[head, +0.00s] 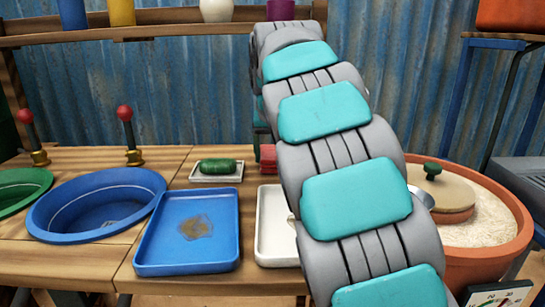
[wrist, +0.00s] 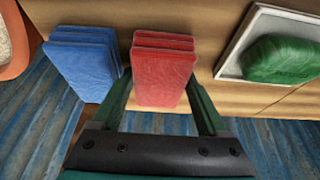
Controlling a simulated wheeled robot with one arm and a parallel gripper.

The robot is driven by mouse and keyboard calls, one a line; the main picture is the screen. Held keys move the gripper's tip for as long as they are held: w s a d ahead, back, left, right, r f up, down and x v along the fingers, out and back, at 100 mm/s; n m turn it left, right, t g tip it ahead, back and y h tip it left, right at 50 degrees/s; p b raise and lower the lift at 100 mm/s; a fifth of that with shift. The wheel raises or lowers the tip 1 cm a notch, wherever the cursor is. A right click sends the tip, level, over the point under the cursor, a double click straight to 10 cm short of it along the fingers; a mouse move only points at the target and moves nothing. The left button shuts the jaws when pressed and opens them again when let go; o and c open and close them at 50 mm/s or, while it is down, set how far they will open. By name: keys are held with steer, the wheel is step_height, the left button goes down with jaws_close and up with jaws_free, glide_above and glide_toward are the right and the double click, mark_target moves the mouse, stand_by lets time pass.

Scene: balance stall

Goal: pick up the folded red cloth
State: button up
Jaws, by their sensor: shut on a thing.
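The folded red cloth (wrist: 164,62) is a layered red block in the middle of the wrist view. My gripper (wrist: 163,88) has its two green fingers on either side of it and is shut on it. In the head view only a small red part of the cloth (head: 268,154) shows beside my arm, at the back of the wooden counter.
A folded blue cloth (wrist: 82,66) is close beside the left finger. A green item on a small white dish (head: 217,180) is near the red cloth. A blue tray (head: 150,237), a partly hidden white tray (head: 275,225) and a terracotta pot (head: 500,250) stand nearer.

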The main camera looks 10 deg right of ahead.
mark_target(272, 150)
steer(key=shift+r, duration=0.15)
steer(key=shift+r, duration=1.65)
steer(key=s+a, duration=0.1)
steer(key=s, duration=0.4)
steer(key=s+a+r+b, duration=0.1)
steer(key=s, duration=0.4)
steer(key=s+a, duration=0.1)
steer(key=s, duration=0.4)
steer(key=shift+s+r+b, duration=0.2)
steer(key=shift+s+b, duration=0.2)
